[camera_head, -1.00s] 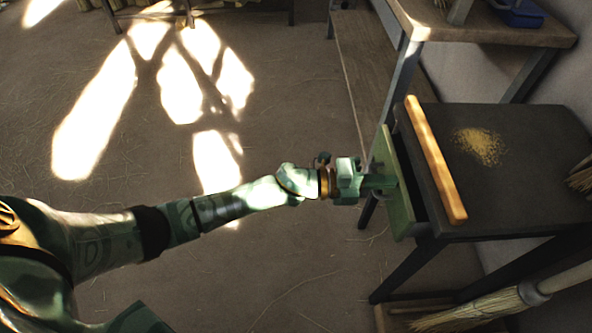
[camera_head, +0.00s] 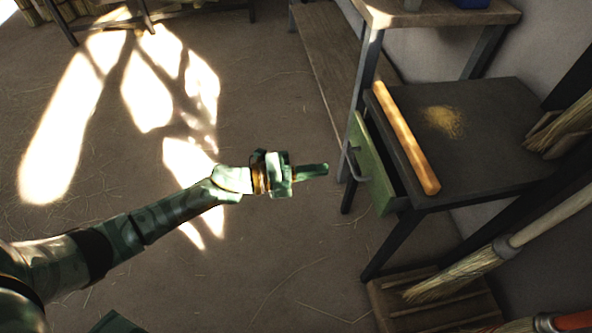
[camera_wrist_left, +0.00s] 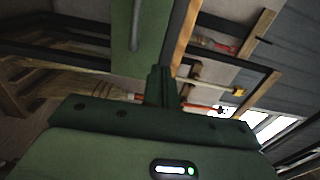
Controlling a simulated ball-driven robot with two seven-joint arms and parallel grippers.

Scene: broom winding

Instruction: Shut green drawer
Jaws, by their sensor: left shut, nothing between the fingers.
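The green drawer (camera_head: 373,165) is in the side of a dark table, and its front stands a little out from the table, with a dark gap behind it. A curved metal handle is on its face. In the left wrist view the green drawer front (camera_wrist_left: 127,40) shows at the top with its handle. My left gripper (camera_head: 322,170) is shut and empty, left of the drawer front, with a clear gap between its tips and the drawer. Its shut fingers (camera_wrist_left: 160,80) also show in the left wrist view. My right gripper is not in view.
The dark table (camera_head: 480,130) has a wooden strip (camera_head: 405,137) along its near edge and a patch of yellow powder (camera_head: 442,121). A broom (camera_head: 465,272) leans at the lower right by a wooden crate (camera_head: 395,305). A workbench (camera_head: 440,10) stands behind. The floor left of the drawer is clear.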

